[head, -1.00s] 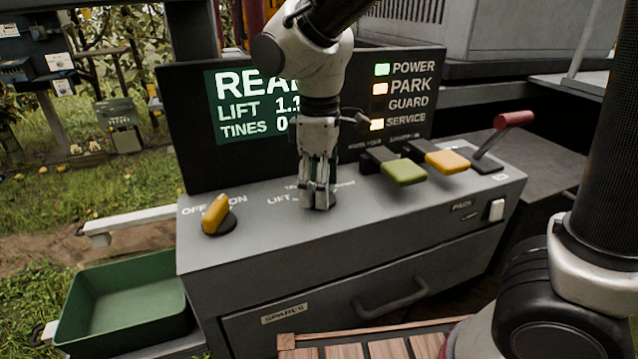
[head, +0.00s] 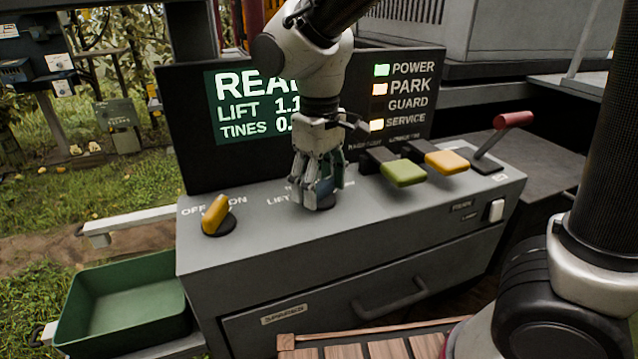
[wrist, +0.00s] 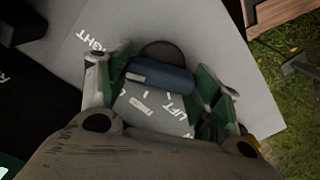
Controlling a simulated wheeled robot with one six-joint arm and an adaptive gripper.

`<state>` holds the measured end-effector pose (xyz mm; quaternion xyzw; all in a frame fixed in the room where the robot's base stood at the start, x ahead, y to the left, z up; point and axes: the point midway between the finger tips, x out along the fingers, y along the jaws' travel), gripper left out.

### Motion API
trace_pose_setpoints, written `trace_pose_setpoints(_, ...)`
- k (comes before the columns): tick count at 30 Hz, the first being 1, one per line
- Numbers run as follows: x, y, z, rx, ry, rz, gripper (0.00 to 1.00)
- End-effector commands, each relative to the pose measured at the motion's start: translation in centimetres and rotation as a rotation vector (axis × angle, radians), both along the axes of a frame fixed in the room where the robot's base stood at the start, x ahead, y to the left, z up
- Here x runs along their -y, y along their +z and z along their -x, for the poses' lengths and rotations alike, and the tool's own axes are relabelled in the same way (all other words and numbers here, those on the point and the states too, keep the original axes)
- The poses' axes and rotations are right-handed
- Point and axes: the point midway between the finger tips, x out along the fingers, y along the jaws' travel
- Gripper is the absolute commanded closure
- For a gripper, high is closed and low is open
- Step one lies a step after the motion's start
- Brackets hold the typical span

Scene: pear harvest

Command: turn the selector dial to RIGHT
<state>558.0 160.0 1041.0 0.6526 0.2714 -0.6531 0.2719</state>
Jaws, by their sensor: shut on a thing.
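The selector dial is a blue bar-shaped knob on a dark round base, standing on the grey console top. In the wrist view the knob (wrist: 160,76) lies crosswise between my two fingers, with a pale mark near its left end. The word RIGHT is printed to the upper left of it and LIFT below it to the right. In the head view the dial (head: 325,187) is mostly hidden by my fingers. My gripper (head: 320,190) points down from above and is shut on the knob. It also shows in the wrist view (wrist: 158,82).
A yellow OFF/ON knob (head: 215,214) stands to the left. A green paddle (head: 404,173), a yellow paddle (head: 447,162) and a red-handled lever (head: 513,120) stand to the right. The black display panel (head: 182,130) rises close behind my gripper. A green tray (head: 75,318) sits lower left.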

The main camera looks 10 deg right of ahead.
Motion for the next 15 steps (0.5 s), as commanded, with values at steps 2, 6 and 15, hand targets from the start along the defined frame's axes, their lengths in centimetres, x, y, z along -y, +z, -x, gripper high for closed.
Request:
trace_pose_setpoints(2, -0.03, 0.07, -0.06, 0.001, -0.002, -0.001, 0.6)
trace_pose_setpoints(6, -0.03, 0.07, -0.06, 0.002, -0.002, -0.002, 0.6)
trace_pose_setpoints(15, -0.02, 0.04, -0.04, 0.001, -0.001, -0.001, 0.14)
